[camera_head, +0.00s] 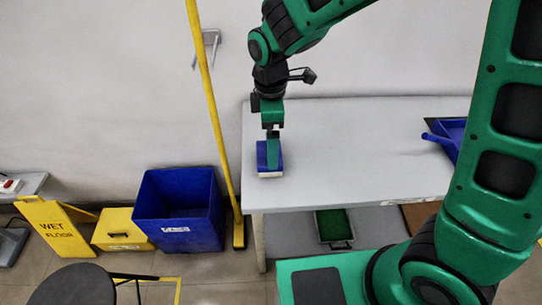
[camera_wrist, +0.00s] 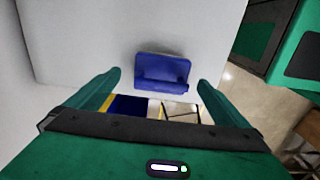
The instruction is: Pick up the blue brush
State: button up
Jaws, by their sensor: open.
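The blue brush (camera_head: 262,157) lies on the light grey table near its left end, with pale bristles along its front lower edge. It also shows in the wrist view (camera_wrist: 162,70), between and a little beyond my fingertips. My gripper (camera_head: 273,140) points down at the brush, and its fingers hide part of the brush in the head view. In the wrist view my gripper (camera_wrist: 160,82) is open, with one finger on each side of the brush and gaps between. I cannot tell the exact height of the fingertips above the table.
A blue dustpan (camera_head: 447,138) lies at the table's right. A yellow pole (camera_head: 212,95) leans upright beside the table's left edge. A blue bin (camera_head: 180,210), a yellow box (camera_head: 121,230) and a wet-floor sign (camera_head: 55,228) stand left. The middle of the table (camera_head: 360,150) is clear.

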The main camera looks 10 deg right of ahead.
aim_at(263, 170)
jog(key=shift+s+a+f, duration=0.1)
jog(key=shift+f, duration=1.3)
jog(key=shift+a+f, duration=0.1)
jog(key=shift+f, duration=1.3)
jog(key=c, duration=1.2)
